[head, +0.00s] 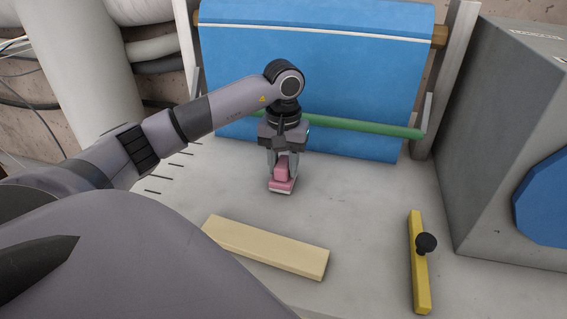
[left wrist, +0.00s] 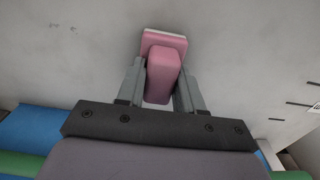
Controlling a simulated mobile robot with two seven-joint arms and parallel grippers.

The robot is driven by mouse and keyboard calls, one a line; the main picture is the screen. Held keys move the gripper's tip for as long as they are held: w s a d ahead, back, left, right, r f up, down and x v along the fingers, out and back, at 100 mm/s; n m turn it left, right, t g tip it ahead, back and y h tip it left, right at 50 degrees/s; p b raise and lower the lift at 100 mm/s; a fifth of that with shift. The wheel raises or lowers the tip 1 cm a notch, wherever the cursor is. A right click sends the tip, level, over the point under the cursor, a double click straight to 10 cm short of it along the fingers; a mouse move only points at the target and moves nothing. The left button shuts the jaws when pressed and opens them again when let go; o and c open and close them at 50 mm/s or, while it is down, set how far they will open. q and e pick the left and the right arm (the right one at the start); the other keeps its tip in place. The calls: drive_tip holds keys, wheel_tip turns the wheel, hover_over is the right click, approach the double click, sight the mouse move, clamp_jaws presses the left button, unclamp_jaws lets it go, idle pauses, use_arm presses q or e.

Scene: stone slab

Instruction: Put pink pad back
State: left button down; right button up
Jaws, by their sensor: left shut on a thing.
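The pink pad (head: 282,183) is a small pink block with a raised grip and a pale underside. It is at the stone slab's back middle in the head view, just in front of the blue sheet. My left gripper (head: 283,165) points down and is shut on the pad's raised grip. The left wrist view shows the pad (left wrist: 164,50) between the two grey fingers of the gripper (left wrist: 160,88). I cannot tell whether the pad's underside touches the slab. My right gripper is not in view.
A cream wooden bar (head: 266,247) lies on the slab (head: 355,215) in front of the pad. A yellow bar with a black knob (head: 419,270) lies to the right. A blue sheet (head: 330,75) with a green rod (head: 365,127) hangs behind. A grey block (head: 505,150) stands at right.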

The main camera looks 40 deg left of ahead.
sight(283, 162)
use_arm(q)
drive_tip(key=shift+f, duration=0.2)
drive_tip(key=c, duration=0.7)
unclamp_jaws()
drive_tip(key=shift+r, duration=0.1)
wheel_tip(283, 162, up, 12)
drive_tip(key=shift+r+p, duration=0.15)
drive_tip(key=shift+p, duration=0.5)
